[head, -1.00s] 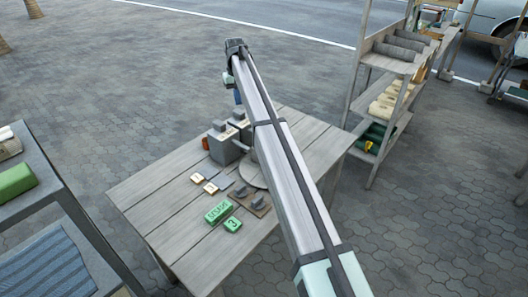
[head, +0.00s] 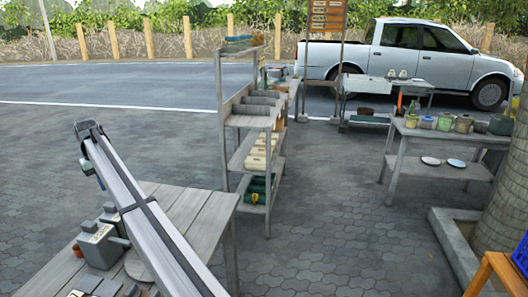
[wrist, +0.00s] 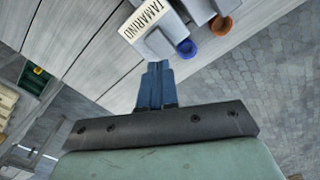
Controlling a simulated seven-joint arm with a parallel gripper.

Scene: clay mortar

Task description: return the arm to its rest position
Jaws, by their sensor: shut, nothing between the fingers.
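My arm (head: 150,215) reaches up over the wooden table (head: 190,208) in the head view, with its far end above the table's back left. In the wrist view my gripper (wrist: 155,72) has its blue fingers together with nothing between them. A grey container labelled TAMARIND (wrist: 158,22) is just beyond the fingertips in that view; whether they touch cannot be told. Grey boxes (head: 97,245) stand on the table left of my arm in the head view. The arm hides part of the tabletop.
A wooden shelf rack (head: 250,130) with goods stands close behind the table's right side. A table with jars (head: 440,140) is farther right, near a tree trunk (head: 495,190). Paving between the rack and that table is clear. A white pickup (head: 400,55) is parked behind.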

